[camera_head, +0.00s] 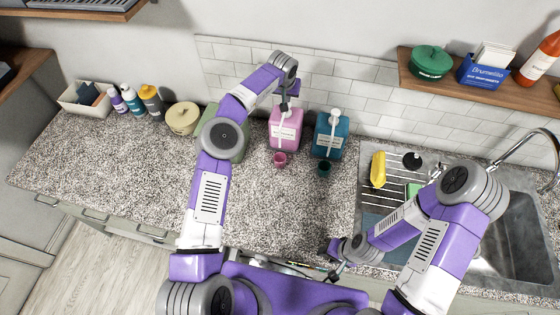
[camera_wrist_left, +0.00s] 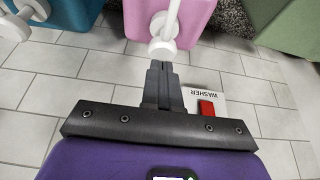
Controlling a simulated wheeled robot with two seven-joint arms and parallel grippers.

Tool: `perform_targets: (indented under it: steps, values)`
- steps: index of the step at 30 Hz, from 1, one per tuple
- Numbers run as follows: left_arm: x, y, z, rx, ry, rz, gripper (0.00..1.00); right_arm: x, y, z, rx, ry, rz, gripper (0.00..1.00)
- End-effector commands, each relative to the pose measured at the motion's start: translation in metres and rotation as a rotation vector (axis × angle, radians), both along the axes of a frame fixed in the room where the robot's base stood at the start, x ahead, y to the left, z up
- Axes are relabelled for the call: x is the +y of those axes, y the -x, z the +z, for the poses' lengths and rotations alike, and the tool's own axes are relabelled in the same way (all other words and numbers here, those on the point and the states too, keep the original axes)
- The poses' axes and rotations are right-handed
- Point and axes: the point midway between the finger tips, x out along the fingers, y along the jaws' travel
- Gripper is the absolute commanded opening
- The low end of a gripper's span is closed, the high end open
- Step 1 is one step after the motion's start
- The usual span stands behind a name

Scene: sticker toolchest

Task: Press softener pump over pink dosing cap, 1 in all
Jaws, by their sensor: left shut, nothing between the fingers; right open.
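A pink bottle (camera_head: 285,130) with a white pump stands against the tiled backsplash, and a pink dosing cap (camera_head: 280,159) sits on the counter just in front of it. My left gripper (camera_head: 284,104) is shut and empty above the pink bottle's pump. In the left wrist view its fingertips (camera_wrist_left: 163,66) are close to the white pump head (camera_wrist_left: 162,48); I cannot tell whether they touch. My right gripper (camera_head: 334,262) is open, low near the counter's front edge.
A sink with a drying rack (camera_head: 405,165) and a yellow bottle (camera_head: 378,169) lie to the right. A beige pot (camera_head: 182,118) and several small bottles stand at the left. A WASHER switch plate (camera_wrist_left: 221,105) shows on the wall. The counter's left-front is clear.

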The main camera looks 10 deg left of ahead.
Motion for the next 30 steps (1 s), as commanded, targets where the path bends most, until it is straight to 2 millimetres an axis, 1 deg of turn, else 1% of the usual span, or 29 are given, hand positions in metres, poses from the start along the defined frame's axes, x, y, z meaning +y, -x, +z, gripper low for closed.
perform_targets:
  steps: [20,30]
  values:
    - [0.0,0.001,-0.026,0.004,0.0,0.0,0.0,0.0,0.0,0.0,0.0,0.0,0.0,0.43]
    - [0.0,0.001,-0.025,0.006,-0.001,-0.001,0.0,0.0,0.0,0.0,0.0,0.0,0.0,0.43]
